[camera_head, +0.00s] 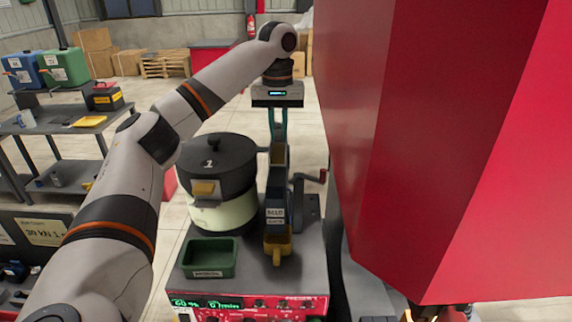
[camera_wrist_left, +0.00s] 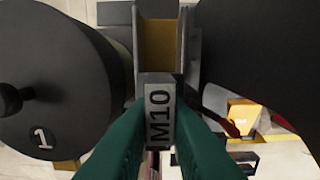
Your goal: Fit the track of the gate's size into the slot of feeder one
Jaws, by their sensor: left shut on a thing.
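My left gripper (camera_head: 278,136) has teal fingers pointing down, shut on a dark track (camera_head: 278,156) with a yellowish channel. In the left wrist view the fingers (camera_wrist_left: 160,100) flank the track's end, which is marked M10 (camera_wrist_left: 160,118). Feeder one's black-lidded bowl (camera_head: 212,158), marked 1, stands left of the track; its lid also shows in the wrist view (camera_wrist_left: 45,85). A dark upright with label plates (camera_head: 275,214) is below the track. I cannot tell whether the track sits in the slot. The gate is not clearly readable.
A yellow cup (camera_head: 278,242) and a green bin (camera_head: 208,258) are at the feeder's front, above a red control panel (camera_head: 250,307). A crank (camera_head: 316,178) stands to the right. A large red body (camera_head: 440,130) blocks the right side. Shelving (camera_head: 65,125) is at left.

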